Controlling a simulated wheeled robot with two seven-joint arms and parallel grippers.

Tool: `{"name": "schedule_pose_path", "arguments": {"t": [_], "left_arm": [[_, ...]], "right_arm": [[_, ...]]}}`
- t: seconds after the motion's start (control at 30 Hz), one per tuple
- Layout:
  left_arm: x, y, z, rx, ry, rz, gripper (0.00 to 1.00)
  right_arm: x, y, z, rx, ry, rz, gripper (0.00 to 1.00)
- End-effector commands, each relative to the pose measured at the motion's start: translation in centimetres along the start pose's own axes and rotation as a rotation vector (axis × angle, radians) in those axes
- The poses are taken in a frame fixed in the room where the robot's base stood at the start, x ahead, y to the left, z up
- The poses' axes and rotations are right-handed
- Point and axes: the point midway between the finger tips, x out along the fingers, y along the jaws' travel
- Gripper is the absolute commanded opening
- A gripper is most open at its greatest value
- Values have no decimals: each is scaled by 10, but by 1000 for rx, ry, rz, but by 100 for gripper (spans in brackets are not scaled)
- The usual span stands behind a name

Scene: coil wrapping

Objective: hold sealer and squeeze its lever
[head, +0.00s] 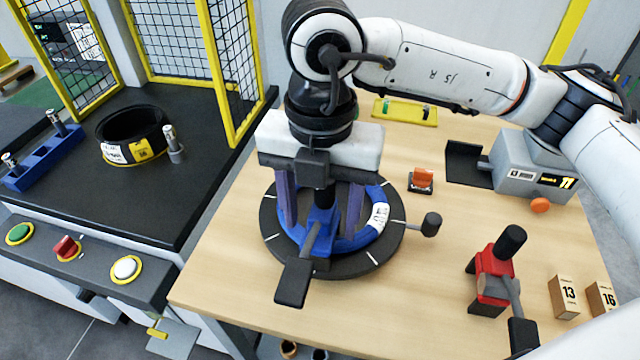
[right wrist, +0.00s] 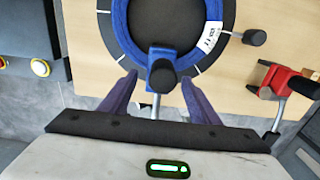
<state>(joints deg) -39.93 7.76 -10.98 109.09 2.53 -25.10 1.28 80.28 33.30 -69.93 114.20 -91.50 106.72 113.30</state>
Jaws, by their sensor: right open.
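A blue hand tool with a grey lever and black grip, which looks like the sealer (head: 320,222), stands at the near side of the blue coil (head: 350,243) on the round dark turntable (head: 388,262). It also shows in the right wrist view (right wrist: 160,60), with its lever pointing towards the wrist. My right gripper (head: 322,218) comes down from above. Its two purple fingers are open, one on each side of the tool; in the right wrist view (right wrist: 158,85) gaps show between them and the tool. My left gripper is not in view.
A red lever tool (head: 492,278) stands on the table at right, near boxes marked 13 (head: 564,296) and 16 (head: 602,299). A grey device (head: 525,165), an orange clip block (head: 421,178) and a yellow tray (head: 405,111) stand further back. A black knob (head: 431,224) sticks out from the turntable.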

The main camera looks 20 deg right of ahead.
Motion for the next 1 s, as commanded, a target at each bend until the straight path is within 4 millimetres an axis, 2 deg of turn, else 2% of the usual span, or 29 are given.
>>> {"name": "schedule_pose_path", "arguments": {"t": [0.2, 0.5, 0.57, 0.83, 1.0], "left_arm": [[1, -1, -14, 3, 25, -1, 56], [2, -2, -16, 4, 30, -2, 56], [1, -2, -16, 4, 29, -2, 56], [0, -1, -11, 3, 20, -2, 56], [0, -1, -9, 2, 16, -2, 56]], "right_arm": [[19, 0, 0, 0, 0, 0, 56], [21, 0, 0, 0, 0, 1, 56], [21, 0, 0, 0, 0, 1, 48], [21, 0, 0, 0, 0, 1, 2], [21, 0, 0, 0, 0, 1, 0]]}}
